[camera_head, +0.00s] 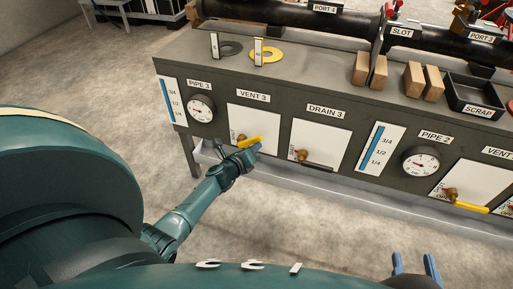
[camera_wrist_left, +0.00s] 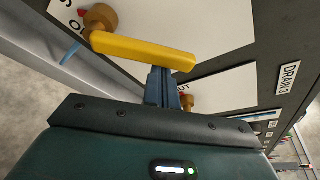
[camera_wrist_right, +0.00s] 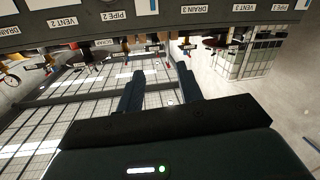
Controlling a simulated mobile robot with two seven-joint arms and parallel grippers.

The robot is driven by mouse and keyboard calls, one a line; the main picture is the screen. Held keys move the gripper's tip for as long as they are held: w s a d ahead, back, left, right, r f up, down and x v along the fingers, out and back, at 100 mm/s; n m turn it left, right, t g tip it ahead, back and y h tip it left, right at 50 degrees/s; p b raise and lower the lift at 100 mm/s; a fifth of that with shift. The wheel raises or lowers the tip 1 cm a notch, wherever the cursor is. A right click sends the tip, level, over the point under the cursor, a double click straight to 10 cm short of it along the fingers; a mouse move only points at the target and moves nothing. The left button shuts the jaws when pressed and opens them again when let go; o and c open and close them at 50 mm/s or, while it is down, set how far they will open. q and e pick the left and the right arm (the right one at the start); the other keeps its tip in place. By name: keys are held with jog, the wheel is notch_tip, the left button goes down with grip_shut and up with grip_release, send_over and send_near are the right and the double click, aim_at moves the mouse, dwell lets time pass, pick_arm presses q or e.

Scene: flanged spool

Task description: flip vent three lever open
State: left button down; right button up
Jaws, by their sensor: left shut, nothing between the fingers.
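The vent three lever (camera_head: 249,142) is a yellow handle on a brass valve, on the white panel (camera_head: 256,118) under the VENT 3 label. In the left wrist view the lever (camera_wrist_left: 145,51) runs from its brass hub (camera_wrist_left: 100,18) across to the right. My left gripper (camera_head: 257,148) is at the lever's free end. In the left wrist view its blue fingers (camera_wrist_left: 162,85) are shut, empty, and just below the lever; I cannot tell whether they touch it. My right gripper (camera_head: 416,264) is low at the front, its fingers apart and empty; it also shows in the right wrist view (camera_wrist_right: 158,85).
The drain three valve (camera_head: 301,155) with a dark handle is just right of my left gripper. Gauges, the vent two valve (camera_head: 450,194) and its yellow handle are further right. The bench top holds a black scrap tray (camera_head: 474,108), wooden blocks (camera_head: 412,78) and yellow ring (camera_head: 268,55).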

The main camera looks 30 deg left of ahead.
aim_at(253, 137)
pick_arm(q)
jog(key=shift+s+a+r+n+t+h+p, duration=0.1)
jog(key=shift+a+r+n+t+h+p, duration=0.2)
jog(key=shift+r+n, duration=0.25)
jog(key=shift+a+r+n+t+h+p, duration=0.1)
jog(key=shift+a+r+n+p, duration=0.1)
jog(key=shift+a+r+n, duration=0.3)
jog(key=shift+s+a+r+n, duration=0.15)
jog(key=shift+a+r+n, duration=0.15)
jog(key=shift+n, duration=0.45)
jog(key=shift+s+a+r+n+t+h, duration=0.15)
jog(key=shift+a+r+n+t, duration=0.1)
jog(key=shift+a+n, duration=0.3)
jog(key=shift+s+a+r+n+t+h, duration=0.1)
jog(key=shift+a+r+n+t+h, duration=0.15)
jog(key=shift+a+n, duration=0.35)
jog(key=shift+s+a+r+n+t+h, duration=0.1)
jog(key=shift+s+a+r+n+t, duration=0.2)
jog(key=shift+n, duration=0.35)
pick_arm(e)
jog(key=shift+s+d+m+g+h, duration=0.1)
jog(key=shift+d+m+g+h, duration=0.25)
jog(key=shift+g, duration=0.25)
pick_arm(q)
jog(key=shift+w+a+f, duration=0.1)
jog(key=shift+w+a, duration=0.05)
jog(key=shift+a, duration=0.1)
pick_arm(e)
jog(key=shift+a, duration=0.1)
